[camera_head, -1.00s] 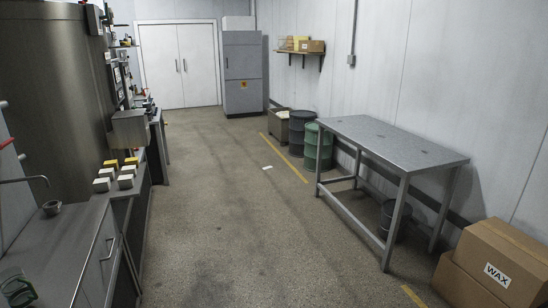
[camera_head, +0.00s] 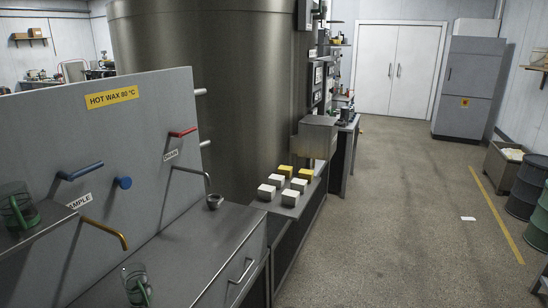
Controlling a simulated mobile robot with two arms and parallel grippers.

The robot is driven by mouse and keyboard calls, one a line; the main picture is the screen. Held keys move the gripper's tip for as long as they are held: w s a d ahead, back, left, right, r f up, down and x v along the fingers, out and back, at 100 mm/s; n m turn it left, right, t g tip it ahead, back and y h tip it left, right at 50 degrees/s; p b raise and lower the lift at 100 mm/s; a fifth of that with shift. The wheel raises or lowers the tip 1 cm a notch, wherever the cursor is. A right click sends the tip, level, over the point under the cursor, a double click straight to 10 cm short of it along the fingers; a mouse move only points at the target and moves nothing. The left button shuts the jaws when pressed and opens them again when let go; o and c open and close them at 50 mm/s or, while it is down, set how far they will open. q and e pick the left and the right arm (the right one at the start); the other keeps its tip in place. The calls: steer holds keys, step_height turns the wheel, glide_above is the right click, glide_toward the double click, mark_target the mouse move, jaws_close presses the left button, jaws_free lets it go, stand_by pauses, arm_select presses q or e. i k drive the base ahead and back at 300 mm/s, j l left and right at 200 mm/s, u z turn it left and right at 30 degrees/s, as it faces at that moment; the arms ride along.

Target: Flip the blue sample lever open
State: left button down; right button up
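The blue sample lever (camera_head: 80,171) sticks out from the grey upright panel (camera_head: 120,130) at the left of the head view. It points to the right and slightly up. A partly hidden label reading "...MPLE" (camera_head: 80,201) is below it, and a brass spout (camera_head: 105,233) comes out of the panel below that label. Neither of my grippers is in view.
A red lever (camera_head: 182,132) with a DRAIN label is further right on the panel. A green-handled glass mug (camera_head: 137,288) stands on the metal counter (camera_head: 185,250); another (camera_head: 17,212) is at the left edge. Open floor (camera_head: 400,200) lies right.

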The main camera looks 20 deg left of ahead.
mark_target(70, 177)
steer(key=i+u, duration=0.45)
steer(key=i+l+u, duration=0.1)
steer(key=i+u, duration=0.3)
steer(key=i, duration=0.25)
